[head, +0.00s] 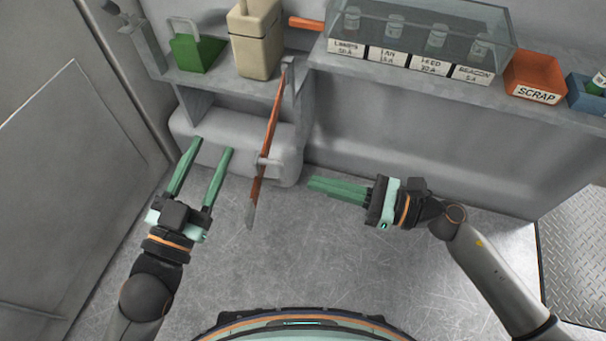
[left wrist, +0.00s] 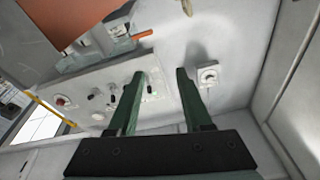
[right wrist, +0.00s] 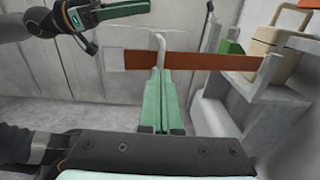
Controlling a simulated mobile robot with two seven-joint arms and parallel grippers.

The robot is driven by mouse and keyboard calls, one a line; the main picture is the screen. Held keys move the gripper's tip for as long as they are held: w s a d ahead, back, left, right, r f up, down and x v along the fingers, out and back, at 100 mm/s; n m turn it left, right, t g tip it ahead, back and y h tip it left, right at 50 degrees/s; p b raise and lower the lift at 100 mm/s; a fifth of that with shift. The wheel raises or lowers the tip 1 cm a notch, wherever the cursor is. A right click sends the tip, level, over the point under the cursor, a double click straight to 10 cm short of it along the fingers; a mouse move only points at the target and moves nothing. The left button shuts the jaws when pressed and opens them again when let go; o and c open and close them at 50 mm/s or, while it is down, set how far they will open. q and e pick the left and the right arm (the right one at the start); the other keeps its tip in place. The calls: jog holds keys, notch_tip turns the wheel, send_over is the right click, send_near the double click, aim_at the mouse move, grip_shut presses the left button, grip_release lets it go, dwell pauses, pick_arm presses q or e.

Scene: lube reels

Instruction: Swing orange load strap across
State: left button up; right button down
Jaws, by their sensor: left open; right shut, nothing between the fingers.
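The orange strap (head: 270,125) runs from a grey post (head: 288,72) at the shelf corner down toward the floor side in the head view, ending in a grey tip (head: 250,213). A pale handle (head: 268,161) sticks out from it. In the right wrist view the strap (right wrist: 205,60) crosses level, with its bent handle (right wrist: 161,45) just beyond my fingertips. My right gripper (head: 313,184) is shut and empty, to the right of the strap; contact with the handle does not show. My left gripper (head: 214,146) is open and empty, left of the strap.
The shelf holds a green can (head: 194,52), a beige container (head: 256,40), a clear-covered labelled rack (head: 420,40) and an orange scrap bin (head: 536,75). A rounded grey housing (head: 215,135) lies below. The floor (head: 310,255) in front is clear.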

aim_at(285, 175)
jog(key=x, duration=0.4)
pick_arm(q)
notch_tip(285, 175, down, 2)
jog(key=shift+w+g, duration=0.1)
jog(key=shift+g, duration=0.3)
jog(key=shift+a, duration=0.1)
pick_arm(e)
jog(key=shift+a, duration=0.1)
